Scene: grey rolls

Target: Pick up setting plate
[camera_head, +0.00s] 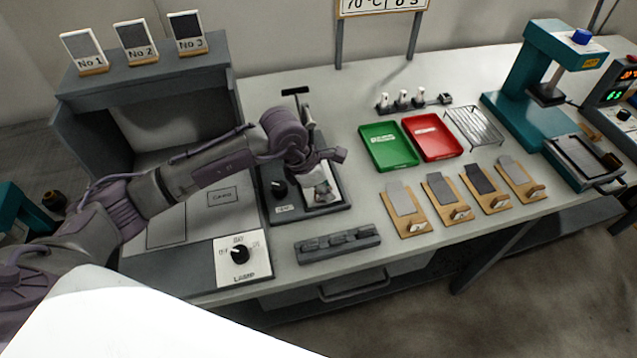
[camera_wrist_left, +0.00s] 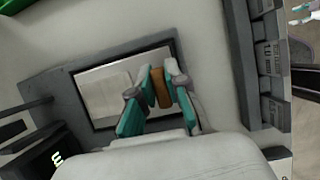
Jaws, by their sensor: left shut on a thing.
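My left gripper (camera_head: 322,180) is over the dark device at the middle of the bench. In the left wrist view its teal fingers (camera_wrist_left: 159,88) are closed around a small brown block (camera_wrist_left: 161,86), which looks like the handle of the setting plate. A pale, flat surface (camera_wrist_left: 98,92) lies inside the dark frame beneath the fingers. I cannot tell whether the held piece is lifted or still rests there. The fingers hide part of it. What looks like my right gripper (camera_wrist_left: 303,16) shows small at the wrist view's top right corner; its opening is unclear.
A dark grey rack (camera_head: 338,243) lies in front of the device. Green (camera_head: 388,146) and red (camera_head: 432,138) trays and several wooden boards with grey plates (camera_head: 447,197) are to the right. A teal press (camera_head: 535,75) stands further right. A lamp switch (camera_head: 241,254) is at front left.

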